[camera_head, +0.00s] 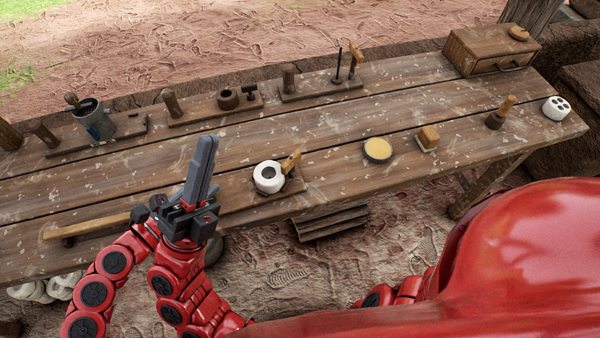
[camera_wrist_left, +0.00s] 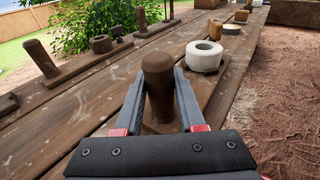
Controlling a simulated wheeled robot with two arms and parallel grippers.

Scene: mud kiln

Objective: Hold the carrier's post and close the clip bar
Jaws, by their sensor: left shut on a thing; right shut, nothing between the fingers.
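The carrier (camera_head: 293,184) is a low wooden board near the bench's front edge, bearing a white ring (camera_head: 268,187). A light wooden bar (camera_head: 291,161), which looks like the clip bar, tilts up beside the ring. The round-topped brown post (camera_wrist_left: 157,68) stands upright between the fingers of my left gripper (camera_wrist_left: 160,85), which is shut on it. The white ring also shows just beyond the post in the left wrist view (camera_wrist_left: 204,56).
Several post-bearing boards (camera_head: 215,108) and a metal cup (camera_head: 95,120) line the bench's back. To the right are a yellow disc (camera_head: 378,150), wooden block (camera_head: 428,138), stamp (camera_head: 500,112) and white holed piece (camera_head: 557,108). Bench surface (camera_head: 335,130) between rows is clear.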

